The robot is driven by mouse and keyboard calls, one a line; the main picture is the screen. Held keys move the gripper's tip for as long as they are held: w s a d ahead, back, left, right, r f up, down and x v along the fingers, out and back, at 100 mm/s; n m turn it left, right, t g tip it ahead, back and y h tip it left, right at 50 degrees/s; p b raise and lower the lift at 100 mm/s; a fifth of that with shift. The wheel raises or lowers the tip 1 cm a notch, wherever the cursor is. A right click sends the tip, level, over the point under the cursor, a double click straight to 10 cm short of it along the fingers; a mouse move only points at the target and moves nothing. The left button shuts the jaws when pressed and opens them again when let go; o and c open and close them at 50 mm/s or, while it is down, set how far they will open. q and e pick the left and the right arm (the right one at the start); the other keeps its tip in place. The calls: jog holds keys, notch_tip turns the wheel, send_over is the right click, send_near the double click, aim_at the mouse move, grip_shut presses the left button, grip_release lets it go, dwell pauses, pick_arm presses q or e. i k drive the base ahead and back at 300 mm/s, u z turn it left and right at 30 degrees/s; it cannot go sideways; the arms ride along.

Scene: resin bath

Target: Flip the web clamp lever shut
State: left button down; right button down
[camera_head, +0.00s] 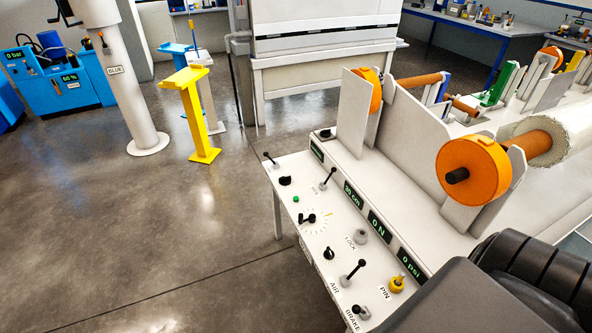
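A white control panel (300,228) carries several black levers and knobs. One black lever (269,158) stands at its far left corner, one (328,178) near its back edge, and one (353,270) near the AIR label. No readable label marks any of them as the web clamp lever, so I cannot tell which it is. A green bracket-like part (496,86) and a blue one (440,88) stand on the machine behind, too small to identify. Neither of my grippers is in view; only a dark part of my body fills the lower right.
The panel also has a LOCK knob (361,236) and a yellow PIN knob (397,284). A yellow stand (196,110) is at the back left. The floor (150,240) at left is clear.

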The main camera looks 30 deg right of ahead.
aim_at(334, 169)
jog(key=i, duration=2.4)
jog(key=z, duration=3.25)
